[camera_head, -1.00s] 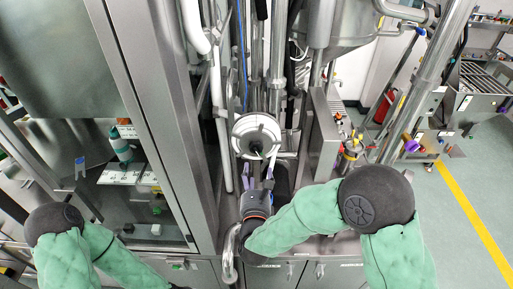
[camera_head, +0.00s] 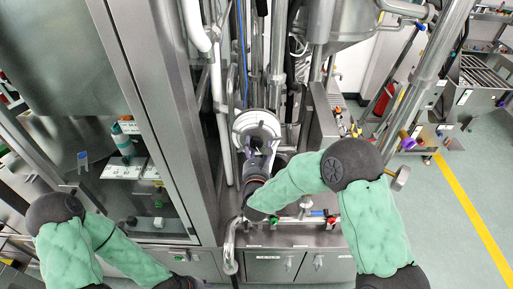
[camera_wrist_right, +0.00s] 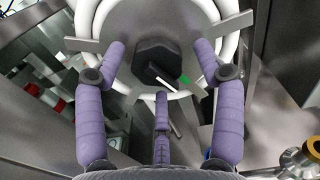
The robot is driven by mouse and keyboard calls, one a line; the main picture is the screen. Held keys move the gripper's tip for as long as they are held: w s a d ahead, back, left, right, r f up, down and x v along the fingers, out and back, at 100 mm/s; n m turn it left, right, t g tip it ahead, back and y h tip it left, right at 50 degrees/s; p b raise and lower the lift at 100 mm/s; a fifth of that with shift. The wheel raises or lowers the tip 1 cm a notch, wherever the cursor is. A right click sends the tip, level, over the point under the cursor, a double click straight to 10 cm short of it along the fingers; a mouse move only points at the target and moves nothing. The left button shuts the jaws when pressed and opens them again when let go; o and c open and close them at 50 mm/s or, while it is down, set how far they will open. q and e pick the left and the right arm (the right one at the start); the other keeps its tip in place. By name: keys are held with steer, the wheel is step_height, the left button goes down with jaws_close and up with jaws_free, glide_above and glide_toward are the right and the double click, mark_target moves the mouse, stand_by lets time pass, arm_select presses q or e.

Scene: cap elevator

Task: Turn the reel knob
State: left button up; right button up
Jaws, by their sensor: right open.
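The reel is a white hose coil (camera_head: 240,122) on the machine's pipework in the middle of the head view. In the right wrist view, the white coil (camera_wrist_right: 117,22) surrounds a dark faceted knob (camera_wrist_right: 154,58) with a pale pointer and a green mark beside it. My right gripper (camera_head: 262,146) is in front of the reel and hides part of it. In the wrist view its purple fingers (camera_wrist_right: 160,72) are spread open to the left, right and below the knob, with nothing gripped. My left arm is at the lower left; its gripper fingers do not show.
A tall glass-fronted cabinet (camera_head: 158,110) stands left of the reel. Vertical pipes (camera_head: 278,50) run just above and beside it. A steel panel (camera_head: 326,118) is close on the right, and a counter with drawers (camera_head: 290,264) lies below. Open floor (camera_head: 440,220) is at the right.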

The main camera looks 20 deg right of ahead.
steer(key=c, duration=1.1)
steer(key=shift+s+f+b, duration=0.1)
steer(key=shift+f+b, duration=0.15)
steer(key=shift+b, duration=0.1)
